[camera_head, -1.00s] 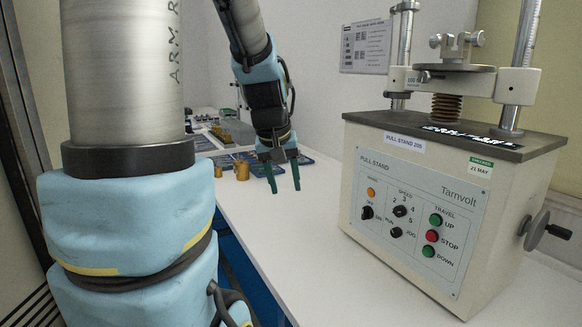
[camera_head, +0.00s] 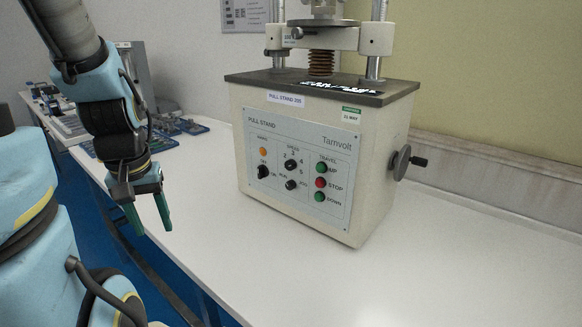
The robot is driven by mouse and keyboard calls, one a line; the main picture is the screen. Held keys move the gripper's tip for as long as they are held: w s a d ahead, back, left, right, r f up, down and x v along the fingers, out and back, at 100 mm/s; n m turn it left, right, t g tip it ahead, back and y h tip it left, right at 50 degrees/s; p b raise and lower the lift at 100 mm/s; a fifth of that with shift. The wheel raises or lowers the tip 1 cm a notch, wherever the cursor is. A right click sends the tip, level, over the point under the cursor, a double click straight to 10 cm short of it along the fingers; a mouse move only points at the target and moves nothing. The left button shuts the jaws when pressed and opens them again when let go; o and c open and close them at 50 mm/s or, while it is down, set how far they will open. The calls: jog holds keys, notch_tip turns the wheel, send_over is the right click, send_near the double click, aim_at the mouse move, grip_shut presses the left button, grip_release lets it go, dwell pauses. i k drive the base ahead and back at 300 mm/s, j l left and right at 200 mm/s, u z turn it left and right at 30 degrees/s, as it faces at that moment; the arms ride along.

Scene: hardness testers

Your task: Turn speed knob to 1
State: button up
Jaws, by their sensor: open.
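The speed knob (camera_head: 291,164) is the small black knob at the top middle of the grey control panel (camera_head: 262,196), under the word SPEED, with numbers around it. Its exact pointer setting is too small to tell. The panel is on the front of the cream Tarnvolt pull stand (camera_head: 376,165) on the white bench. My gripper (camera_head: 150,220) hangs open and empty, its green fingers pointing down. It is to the left of the pull stand, well apart from the knob.
Near the speed knob are another black knob (camera_head: 263,171), a run/jog knob (camera_head: 291,185) and UP, STOP (camera_head: 320,183) and DOWN buttons. A handwheel (camera_head: 401,163) sticks out at right. The bench (camera_head: 300,275) in front is clear. Blue boards (camera_head: 155,142) and equipment lie behind my arm.

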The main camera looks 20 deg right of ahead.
aim_at(290, 165)
jog(key=k+j, duration=0.25)
jog(key=j, duration=0.15)
jog(key=k+j, duration=0.25)
jog(key=j, duration=0.15)
jog(key=k+j, duration=0.25)
jog(key=j, duration=0.15)
